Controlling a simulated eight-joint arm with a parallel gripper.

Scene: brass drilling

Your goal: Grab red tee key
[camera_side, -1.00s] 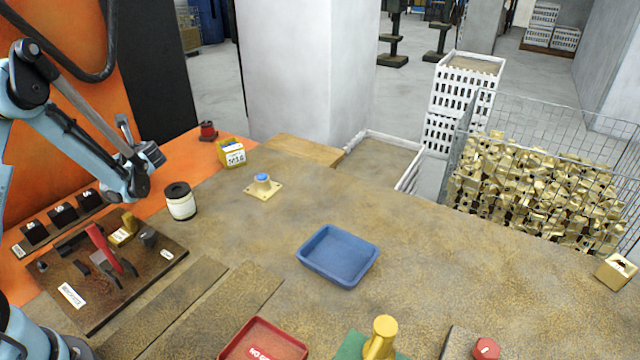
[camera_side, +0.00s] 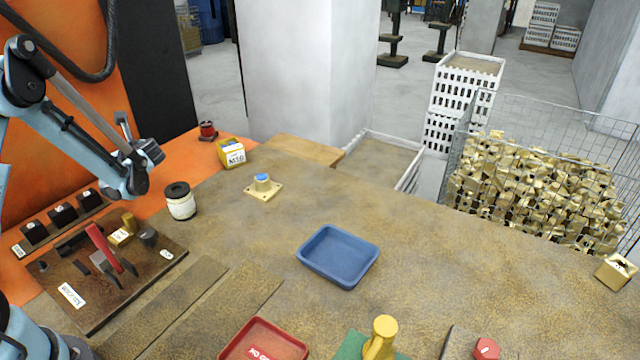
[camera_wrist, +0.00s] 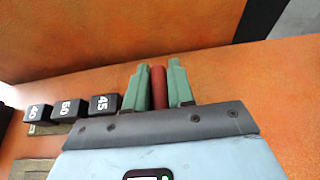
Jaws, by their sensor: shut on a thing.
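My gripper (camera_wrist: 158,85) shows in the wrist view with two green fingers. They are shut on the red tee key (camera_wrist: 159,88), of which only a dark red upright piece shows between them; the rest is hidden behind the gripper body. In the side view my arm reaches over the orange surface at the left. The fingers and the key cannot be made out there.
Black numbered blocks (camera_wrist: 67,109) stand left of my gripper. In the side view, a dark fixture board with a red lever (camera_side: 104,247) lies below my arm. A white-and-black canister (camera_side: 181,204) stands close by. A blue tray (camera_side: 338,281) lies mid-table with clear room around it.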

